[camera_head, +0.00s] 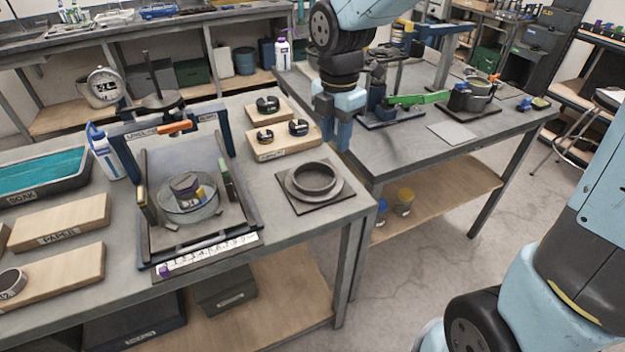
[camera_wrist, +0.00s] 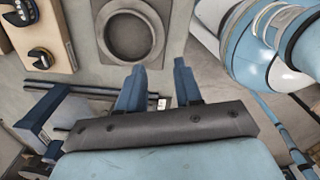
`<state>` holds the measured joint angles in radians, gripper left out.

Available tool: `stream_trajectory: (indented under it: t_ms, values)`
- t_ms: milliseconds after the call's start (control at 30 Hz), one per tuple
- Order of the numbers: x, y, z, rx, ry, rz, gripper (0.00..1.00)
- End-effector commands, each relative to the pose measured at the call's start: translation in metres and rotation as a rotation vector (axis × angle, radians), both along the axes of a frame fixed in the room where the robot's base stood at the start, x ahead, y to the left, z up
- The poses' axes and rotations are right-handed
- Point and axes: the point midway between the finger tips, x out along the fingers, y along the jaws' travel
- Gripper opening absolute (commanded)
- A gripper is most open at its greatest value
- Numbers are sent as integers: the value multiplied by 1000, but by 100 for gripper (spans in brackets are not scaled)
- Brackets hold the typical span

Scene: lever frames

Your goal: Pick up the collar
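No label marks which part is the collar. Three dark round parts that look like collars, (camera_head: 267,104), (camera_head: 264,136) and (camera_head: 298,127), rest on two wooden blocks on the near bench; two also show in the wrist view (camera_wrist: 42,61). A wide grey ring (camera_head: 316,178) lies on a square plate in front of them and shows at the top of the wrist view (camera_wrist: 130,38). My gripper (camera_head: 336,142) hangs at the bench's right edge, right of the blocks. Its two blue fingers (camera_wrist: 159,72) are apart with nothing between them.
A dark lever frame (camera_head: 250,205) with a glass dish (camera_head: 188,204) stands left of the ring. A second bench (camera_head: 385,155) on the right holds a green-armed device (camera_head: 420,99) and a flat grey plate (camera_head: 453,134). A gap separates the bench fronts.

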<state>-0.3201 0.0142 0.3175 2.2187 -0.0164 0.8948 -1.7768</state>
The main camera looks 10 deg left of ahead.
Motion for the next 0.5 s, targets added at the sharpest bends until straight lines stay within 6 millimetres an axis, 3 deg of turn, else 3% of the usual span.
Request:
stream_trajectory:
  t_ms: [233,500]
  values:
    - [-1,12,-19,-4,19,95,35]
    - [-1,11,-65,-4,21,93,35]
